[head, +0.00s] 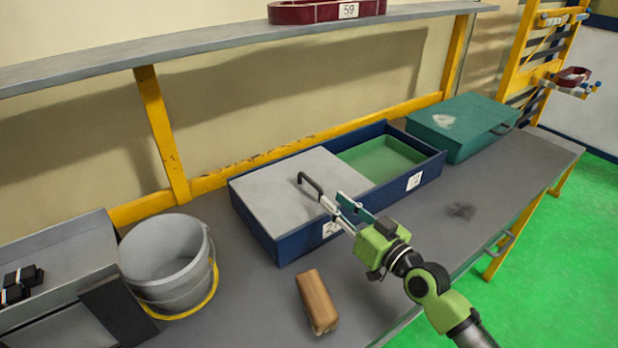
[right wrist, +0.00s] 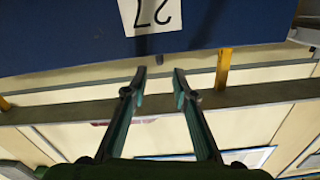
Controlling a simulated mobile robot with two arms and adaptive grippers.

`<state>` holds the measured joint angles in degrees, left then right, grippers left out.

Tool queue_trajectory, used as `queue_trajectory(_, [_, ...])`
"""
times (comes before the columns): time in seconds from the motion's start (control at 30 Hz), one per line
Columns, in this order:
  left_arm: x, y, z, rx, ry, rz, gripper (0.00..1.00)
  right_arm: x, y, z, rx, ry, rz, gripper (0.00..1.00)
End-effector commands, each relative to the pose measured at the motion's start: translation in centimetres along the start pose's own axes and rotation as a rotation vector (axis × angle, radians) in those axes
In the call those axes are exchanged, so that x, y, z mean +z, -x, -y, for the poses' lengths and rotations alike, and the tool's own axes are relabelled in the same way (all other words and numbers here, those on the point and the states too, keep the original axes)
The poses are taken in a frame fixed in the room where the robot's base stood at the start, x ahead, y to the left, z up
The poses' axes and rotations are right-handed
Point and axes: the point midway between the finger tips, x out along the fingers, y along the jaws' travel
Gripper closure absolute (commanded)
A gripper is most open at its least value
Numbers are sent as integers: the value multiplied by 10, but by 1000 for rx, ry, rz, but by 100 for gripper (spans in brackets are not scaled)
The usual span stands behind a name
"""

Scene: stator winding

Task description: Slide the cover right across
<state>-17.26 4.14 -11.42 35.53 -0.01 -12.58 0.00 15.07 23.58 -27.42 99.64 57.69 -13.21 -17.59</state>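The light grey cover (head: 277,187) lies over the left part of the dark blue box (head: 282,248). The right part of the box is uncovered and shows a green inside (head: 383,160). A dark bar handle (head: 309,184) stands on the cover towards its right side. My right gripper (head: 333,199) is just in front of the handle's near end; whether it touches the handle I cannot tell. In the right wrist view its two fingers (right wrist: 159,73) are apart with nothing visible between them, and the blue box front with an upside-down number label (right wrist: 150,16) shows beyond. My left gripper is not in view.
A teal case (head: 462,128) stands right of the box. A grey bucket (head: 165,258) stands at the left, and a brown block (head: 316,301) lies in front of the box. A shelf (head: 215,37) runs above. The bench (head: 480,196) is clear at the right front.

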Motion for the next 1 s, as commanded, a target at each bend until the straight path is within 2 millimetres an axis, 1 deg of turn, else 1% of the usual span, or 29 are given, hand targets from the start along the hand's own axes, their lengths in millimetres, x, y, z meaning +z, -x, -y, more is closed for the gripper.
queue_trajectory(0.03, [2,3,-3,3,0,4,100,-3,-12,0,-1,-2,-3,74])
queue_trajectory(0.1, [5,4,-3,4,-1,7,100,-3,-28,1,-1,-2,-2,74])
queue_trajectory(0.3, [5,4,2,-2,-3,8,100,0,-69,0,-1,-2,-1,74])
queue_trajectory(0.4, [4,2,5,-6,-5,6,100,0,-85,0,0,0,-1,74])
queue_trajectory(0.5, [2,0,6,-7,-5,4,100,0,-96,0,0,0,-1,74])
queue_trajectory(0.67, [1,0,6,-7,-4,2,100,0,-106,0,0,1,0,74])
queue_trajectory(0.93, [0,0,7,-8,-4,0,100,0,-107,0,0,1,1,74])
queue_trajectory(0.97, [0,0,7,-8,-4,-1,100,0,-107,0,0,1,1,77])
queue_trajectory(1.0, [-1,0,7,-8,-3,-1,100,0,-107,0,0,1,1,88])
